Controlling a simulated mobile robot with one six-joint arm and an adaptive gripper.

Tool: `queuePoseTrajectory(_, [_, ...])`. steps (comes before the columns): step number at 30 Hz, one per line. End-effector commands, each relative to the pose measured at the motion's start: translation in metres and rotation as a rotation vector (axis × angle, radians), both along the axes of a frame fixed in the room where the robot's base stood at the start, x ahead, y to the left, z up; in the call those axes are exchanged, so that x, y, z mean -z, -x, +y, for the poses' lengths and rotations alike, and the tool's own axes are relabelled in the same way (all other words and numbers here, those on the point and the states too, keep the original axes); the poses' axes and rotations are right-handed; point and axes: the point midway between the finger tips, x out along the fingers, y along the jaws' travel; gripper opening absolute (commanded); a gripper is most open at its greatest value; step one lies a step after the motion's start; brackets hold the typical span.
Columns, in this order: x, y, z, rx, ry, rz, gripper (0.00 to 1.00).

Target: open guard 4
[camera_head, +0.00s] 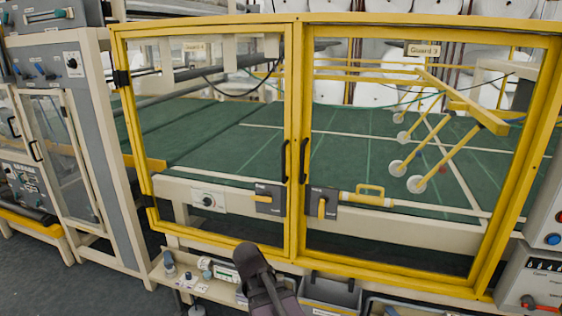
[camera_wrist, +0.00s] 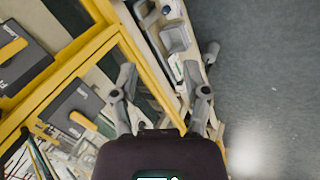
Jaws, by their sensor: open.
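Guard 4 (camera_head: 293,110) is the left yellow-framed clear door, with a tag (camera_head: 195,46) at its top. It stands shut beside guard 3 (camera_head: 298,30). A black pull handle (camera_head: 284,160) is on guard 4's right upright. A dark box with a yellow lever (camera_head: 264,195) sits low behind guard 4's clear pane. My gripper (camera_wrist: 167,78) is open and empty in the wrist view, its two fingers apart. In the head view my dark wrist shows below the door's lower right corner; the fingers cannot be made out there.
Guard 3 has its own black handle (camera_head: 304,160) close beside guard 4's. A cream ledge (camera_head: 222,278) with small items and grey bins (camera_head: 330,291) runs below the doors. A grey control cabinet (camera_head: 90,130) stands left. Bare floor (camera_head: 60,280) lies front left.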

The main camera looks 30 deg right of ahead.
Motion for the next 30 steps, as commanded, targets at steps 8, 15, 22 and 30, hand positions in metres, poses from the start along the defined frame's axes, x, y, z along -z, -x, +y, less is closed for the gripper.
queuePoseTrajectory(8, [-0.073,-0.063,-0.074,-0.366,0.5,-0.018,0.6])
queuePoseTrajectory(15, [-0.14,-0.108,-0.113,-0.687,0.967,0.098,0.6])
queuePoseTrajectory(22, [-0.196,-0.146,-0.13,-0.98,1.406,0.313,0.6])
queuePoseTrajectory(30, [-0.224,-0.17,-0.131,-1.19,1.714,0.529,0.6])
